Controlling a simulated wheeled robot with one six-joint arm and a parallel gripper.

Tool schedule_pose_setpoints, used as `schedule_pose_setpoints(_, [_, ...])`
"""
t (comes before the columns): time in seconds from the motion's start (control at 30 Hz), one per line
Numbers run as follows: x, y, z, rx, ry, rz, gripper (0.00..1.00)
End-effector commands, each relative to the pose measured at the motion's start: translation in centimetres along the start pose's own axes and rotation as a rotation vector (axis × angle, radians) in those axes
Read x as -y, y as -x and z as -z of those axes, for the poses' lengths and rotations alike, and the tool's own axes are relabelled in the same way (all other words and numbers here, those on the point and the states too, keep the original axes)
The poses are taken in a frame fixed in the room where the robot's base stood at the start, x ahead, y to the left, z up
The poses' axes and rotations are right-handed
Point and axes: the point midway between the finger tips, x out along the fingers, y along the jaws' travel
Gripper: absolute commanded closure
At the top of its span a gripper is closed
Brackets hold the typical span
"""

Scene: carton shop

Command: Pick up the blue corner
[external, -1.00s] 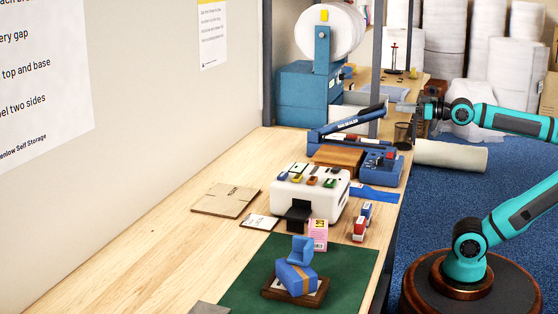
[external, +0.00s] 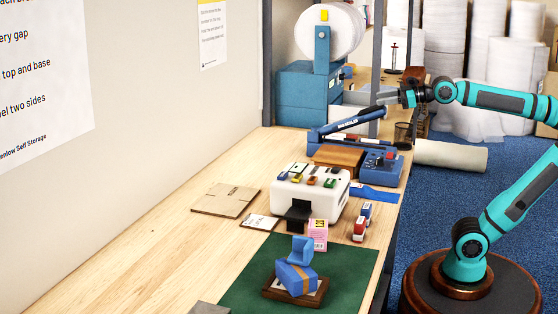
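A blue corner-shaped piece (external: 301,249) stands at the front of the bench, against or on top of a blue block with a tan band (external: 296,278). The block sits on a dark wooden tray (external: 318,298) on a green mat (external: 350,262). My gripper (external: 381,99) is in the air at the upper right, near the raised arm of the blue sealer and well away from the blue corner. Its fingers are too small to tell whether they are open or shut.
A white machine (external: 312,192) with small coloured pieces on top stands behind the mat. A pink box (external: 318,234) and a red-and-white item (external: 360,230) are close to the mat. Behind are a blue sealer (external: 322,138) and a mesh cup (external: 402,135). The bench's left side is mostly clear.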

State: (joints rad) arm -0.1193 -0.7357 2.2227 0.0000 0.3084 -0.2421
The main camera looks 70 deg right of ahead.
Motion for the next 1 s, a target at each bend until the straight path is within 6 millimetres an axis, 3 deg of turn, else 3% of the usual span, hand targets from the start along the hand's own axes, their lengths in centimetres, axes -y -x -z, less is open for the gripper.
schedule_pose_setpoints(0.1, [1.7, -2.8, 2.4, 0.056, 0.113, 0.071, 0.64])
schedule_pose_setpoints(0.47, [8.5, -10.1, 8.4, 0.188, 0.483, 0.307, 0.64])
schedule_pose_setpoints(0.77, [16.5, -15.3, 12.2, 0.246, 0.804, 0.530, 0.64])
schedule_pose_setpoints(1.0, [24.2, -18.5, 14.3, 0.260, 1.066, 0.724, 0.64])
